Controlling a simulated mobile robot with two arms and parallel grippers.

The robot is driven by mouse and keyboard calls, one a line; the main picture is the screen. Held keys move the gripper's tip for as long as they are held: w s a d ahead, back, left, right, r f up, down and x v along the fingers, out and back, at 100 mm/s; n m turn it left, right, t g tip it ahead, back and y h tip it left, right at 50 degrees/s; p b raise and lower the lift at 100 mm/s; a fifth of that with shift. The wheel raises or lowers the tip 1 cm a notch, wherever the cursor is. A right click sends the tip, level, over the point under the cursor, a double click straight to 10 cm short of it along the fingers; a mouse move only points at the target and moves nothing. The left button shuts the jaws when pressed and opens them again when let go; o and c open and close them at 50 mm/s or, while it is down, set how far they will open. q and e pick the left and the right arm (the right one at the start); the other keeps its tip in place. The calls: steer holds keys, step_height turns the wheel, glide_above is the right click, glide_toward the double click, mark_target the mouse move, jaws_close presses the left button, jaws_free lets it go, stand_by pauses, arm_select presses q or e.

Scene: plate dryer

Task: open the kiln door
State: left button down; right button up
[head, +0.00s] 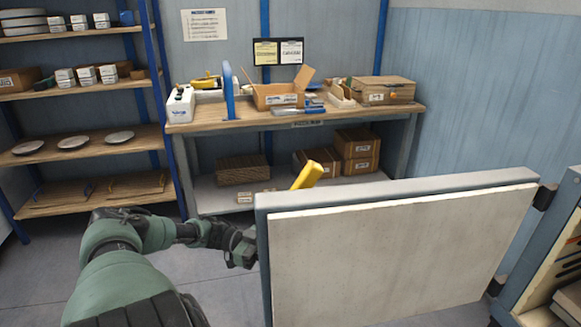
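The kiln door (400,250) stands swung out from the kiln (550,270), with its pale inner lining facing me and its grey frame around it. Its hinge side is at the right, by a dark hinge (545,197). A yellow bar (307,176) shows above the door's top edge; its lower part is hidden behind the door. My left gripper (246,249) is at the door's left edge, with its front end partly hidden behind the door. Whether its fingers are open, shut or touching the door cannot be seen. My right gripper is not in view.
A wooden workbench (330,116) with boxes and tools stands behind the door. A shelf rack (75,140) with plates and small boxes stands at the left. The grey floor (40,275) at the lower left is clear.

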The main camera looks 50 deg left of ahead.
arm_select(q)
steer(key=shift+w+a+f, duration=0.1)
steer(key=shift+w+a, duration=0.05)
steer(key=c, duration=1.6)
jaws_free()
steer(key=shift+c, duration=0.2)
steer(key=o, duration=0.3)
steer(key=shift+w, duration=0.1)
steer(key=shift+o, duration=0.2)
steer(key=shift+w, duration=0.1)
